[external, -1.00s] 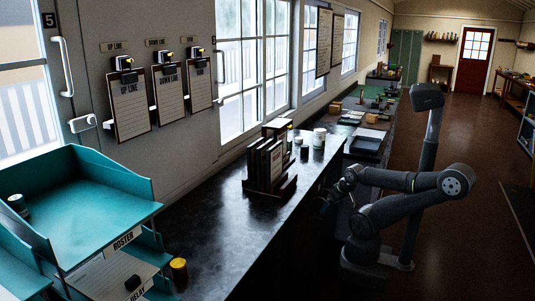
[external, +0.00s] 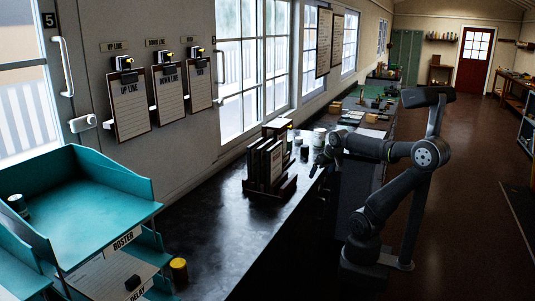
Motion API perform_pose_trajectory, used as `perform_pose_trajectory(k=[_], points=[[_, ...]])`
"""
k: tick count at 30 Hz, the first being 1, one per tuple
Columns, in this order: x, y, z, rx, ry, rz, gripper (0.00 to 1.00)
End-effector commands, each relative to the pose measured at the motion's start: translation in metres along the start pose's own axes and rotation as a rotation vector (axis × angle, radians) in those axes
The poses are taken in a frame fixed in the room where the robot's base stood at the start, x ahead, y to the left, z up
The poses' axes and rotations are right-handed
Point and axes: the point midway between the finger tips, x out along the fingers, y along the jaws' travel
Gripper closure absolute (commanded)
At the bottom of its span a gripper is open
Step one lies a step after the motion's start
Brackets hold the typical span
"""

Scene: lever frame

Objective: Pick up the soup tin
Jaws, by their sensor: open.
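My gripper (external: 319,166) is over the near edge of the dark counter, right of the wooden rack. It is open, and its fingers are small and dark in this view. A white cylindrical container (external: 319,136) stands upright on the counter just behind it. A smaller pale container (external: 304,152) stands to its left, by the rack. A short cylinder with a yellow top (external: 179,270) stands at the counter's near end, and a dark cylinder with a pale top (external: 18,204) is in the teal tray. No label is readable, so I cannot tell which is the soup tin.
A wooden rack (external: 288,190) with upright boards stands on the dark counter (external: 225,228), left of my gripper. The teal tray unit (external: 105,205) fills the near left. Clipboards (external: 128,105) hang on the wall. The counter's middle stretch is clear.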

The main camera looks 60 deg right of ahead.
Motion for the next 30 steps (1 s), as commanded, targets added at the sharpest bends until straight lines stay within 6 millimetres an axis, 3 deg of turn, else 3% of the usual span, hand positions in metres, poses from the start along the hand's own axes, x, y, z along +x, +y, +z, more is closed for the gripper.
perform_pose_trajectory(k=[1, 3, 15, 24, 30], points=[[-0.006, 0.005, -0.025, 0.025, -0.005, 0.012, 0.07], [-0.015, 0.012, -0.057, 0.060, -0.010, 0.029, 0.07], [-0.037, 0.074, -0.225, 0.263, -0.034, 0.127, 0.07], [-0.028, 0.142, -0.324, 0.425, -0.047, 0.201, 0.07], [-0.012, 0.195, -0.372, 0.539, -0.056, 0.251, 0.07]])
